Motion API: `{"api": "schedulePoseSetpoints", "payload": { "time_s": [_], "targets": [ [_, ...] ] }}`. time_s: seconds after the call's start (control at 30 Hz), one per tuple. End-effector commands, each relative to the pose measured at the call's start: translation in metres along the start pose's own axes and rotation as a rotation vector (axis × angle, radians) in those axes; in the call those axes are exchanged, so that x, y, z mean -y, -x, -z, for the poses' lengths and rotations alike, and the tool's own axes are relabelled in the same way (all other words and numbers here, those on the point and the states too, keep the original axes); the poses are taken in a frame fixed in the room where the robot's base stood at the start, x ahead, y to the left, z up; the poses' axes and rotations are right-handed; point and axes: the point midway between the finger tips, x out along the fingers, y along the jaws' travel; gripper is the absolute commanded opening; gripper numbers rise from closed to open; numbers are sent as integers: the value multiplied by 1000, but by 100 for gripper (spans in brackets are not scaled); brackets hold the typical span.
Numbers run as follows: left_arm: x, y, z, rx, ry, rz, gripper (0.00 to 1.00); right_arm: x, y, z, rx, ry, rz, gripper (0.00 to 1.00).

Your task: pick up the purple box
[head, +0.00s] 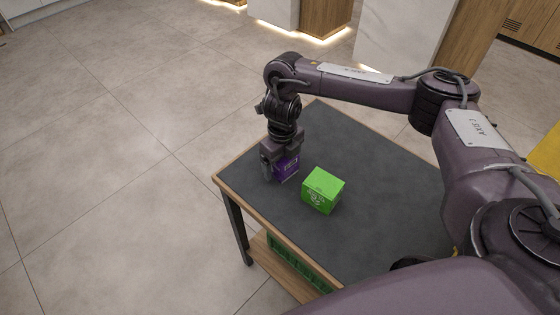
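The purple box (287,169) is near the left edge of a dark-topped table (345,245). My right gripper (280,168) comes down over the box from above, with its fingers at the box's sides. Part of the box is hidden by the fingers. The view does not show clearly whether the fingers press on the box or whether the box rests on the table. My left gripper is out of view.
A green box (323,190) stands on the table just right of the purple box. A green crate (298,262) sits on the wooden shelf below. The tabletop behind and right of the green box is clear. Open tiled floor lies left of the table.

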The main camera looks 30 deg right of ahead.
Motion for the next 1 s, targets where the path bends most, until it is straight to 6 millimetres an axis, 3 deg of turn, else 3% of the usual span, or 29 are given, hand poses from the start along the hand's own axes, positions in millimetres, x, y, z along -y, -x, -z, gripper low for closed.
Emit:
{"api": "schedulePoseSetpoints", "payload": {
  "time_s": [0.17,0.57,0.83,1.0],
  "targets": [
    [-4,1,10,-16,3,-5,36,0,0,0,1,0,0,84],
    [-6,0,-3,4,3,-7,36,0,1,0,2,-1,0,33],
    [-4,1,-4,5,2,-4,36,0,3,-1,3,-1,0,33],
    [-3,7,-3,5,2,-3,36,0,18,-2,5,0,1,33]
  ]
}}
